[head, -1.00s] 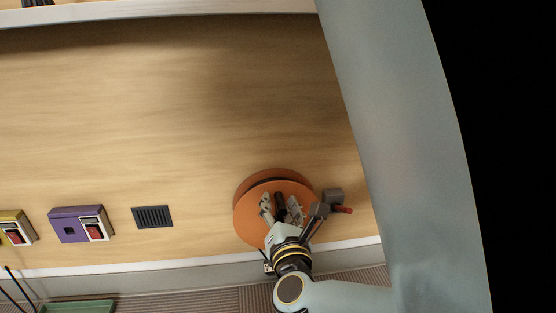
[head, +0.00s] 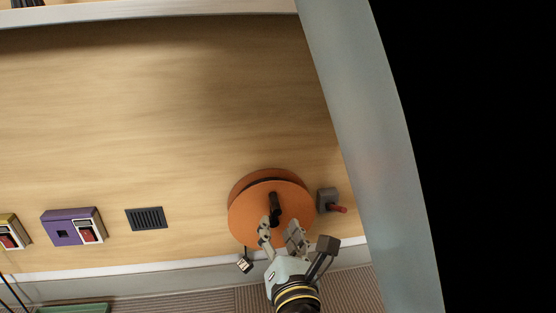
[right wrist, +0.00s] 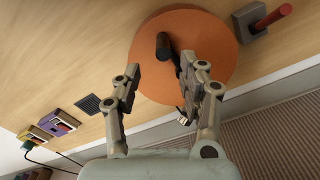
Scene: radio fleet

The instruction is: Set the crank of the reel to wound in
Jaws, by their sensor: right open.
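The reel (head: 242,222) is an orange round drum on the wooden wall panel, also in the right wrist view (right wrist: 215,75). Its black crank (head: 274,205) stands out from the face near the middle, its knob pointing down in the head view. The crank also shows in the right wrist view (right wrist: 163,46). My right gripper (head: 279,228) is open and empty, its fingers in front of the reel's lower part, just below the crank. In the right wrist view the crank lies beyond the gap between the fingertips (right wrist: 160,68), apparently not gripped. My left gripper is not in view.
A grey box with a red lever (head: 328,199) sits close right of the reel. A small pale tag or plug (head: 244,264) hangs below it. A dark vent (head: 147,218), a purple switch box (head: 62,227) and a yellow one (head: 8,232) are left. The panel above is clear.

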